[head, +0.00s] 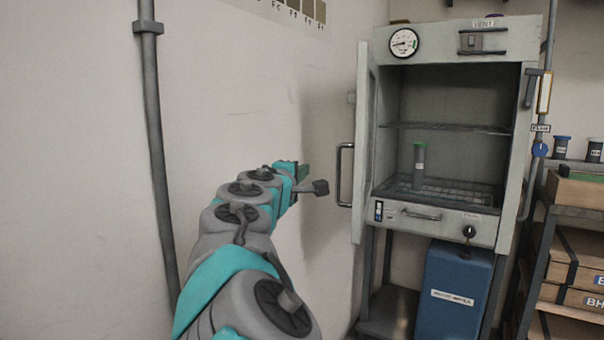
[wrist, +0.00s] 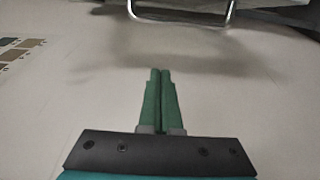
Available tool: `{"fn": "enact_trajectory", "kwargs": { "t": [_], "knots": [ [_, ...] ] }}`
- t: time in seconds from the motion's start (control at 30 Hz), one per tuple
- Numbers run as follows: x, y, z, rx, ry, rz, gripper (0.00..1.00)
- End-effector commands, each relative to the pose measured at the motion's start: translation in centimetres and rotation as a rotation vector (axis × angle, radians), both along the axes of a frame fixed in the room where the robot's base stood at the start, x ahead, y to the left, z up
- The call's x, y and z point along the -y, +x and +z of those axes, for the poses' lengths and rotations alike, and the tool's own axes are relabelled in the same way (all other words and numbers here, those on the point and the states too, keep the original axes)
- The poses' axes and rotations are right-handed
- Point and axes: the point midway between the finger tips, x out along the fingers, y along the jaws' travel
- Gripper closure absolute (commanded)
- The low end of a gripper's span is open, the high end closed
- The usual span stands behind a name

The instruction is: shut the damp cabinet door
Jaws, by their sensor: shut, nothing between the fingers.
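The damp cabinet (head: 520,140) stands at the right in the head view. Its door (head: 361,140) is open, hinged at the cabinet's left side and swung out so that it shows almost edge-on. A dark bar handle (head: 342,175) sits on the door's left face. My gripper (head: 306,170) is left of the handle, apparently apart from it, with its fingers partly hidden by my own arm. In the wrist view my gripper (wrist: 160,72) is shut and empty, and the metal handle (wrist: 180,16) crosses the top edge, beyond the fingertips.
A green-capped jar (head: 419,165) stands on the lower rack inside the cabinet. A blue container (head: 455,290) is below it. Shelves with boxes (head: 575,265) stand at the right. A vertical pipe (head: 155,140) runs down the left wall. The wall lies close beyond my arm.

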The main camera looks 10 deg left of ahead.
Motion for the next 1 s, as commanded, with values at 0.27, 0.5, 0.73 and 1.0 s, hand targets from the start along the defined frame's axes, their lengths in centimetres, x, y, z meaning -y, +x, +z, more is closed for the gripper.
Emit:
{"fn": "enact_trajectory", "kwargs": {
  "t": [0.27,0.5,0.73,1.0],
  "knots": [
    [0.6,3.8,-0.1,-0.003,0.001,-0.001,1.00],
    [1.1,5.7,0.0,-0.001,0.001,-0.003,1.00],
    [3.5,5.8,-0.1,-0.002,-0.001,-0.004,1.00],
    [4.8,5.9,0.0,0.000,0.001,-0.001,1.00]
  ]
}}
